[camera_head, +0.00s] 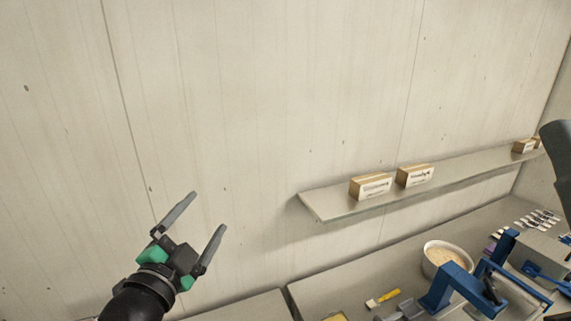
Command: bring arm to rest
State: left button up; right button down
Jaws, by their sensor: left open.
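My left gripper (208,221) is in the lower left of the head view, raised in front of the pale wall. Its two grey fingers are spread apart with nothing between them. It touches no object that I can see. A dark grey rounded part at the right edge may belong to my other arm, but no right gripper shows.
A wall shelf (325,207) holds several boxes, including one box (370,187) near its left end. On the counter (330,277) below are a bowl of pale contents (446,258), a yellow-handled tool (388,295) and a blue-framed device (447,288). The wall around my left gripper is bare.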

pick_arm(q)
jog(key=s+a+r+n+t+y, duration=0.1)
jog(key=s+r+n+t, duration=0.4)
jog(key=s+r, duration=0.6)
jog(key=s+a+r+n+t, duration=0.2)
jog(key=s+r+n+t, duration=0.25)
jog(key=s+r, duration=0.65)
notch_tip(320, 180, down, 37)
jog(key=n+b, duration=0.3)
jog(key=b, duration=3.3)
jog(key=shift+s+d+f+g, duration=0.2)
jog(key=shift+s+g, duration=0.05)
jog(key=shift+g, duration=0.1)
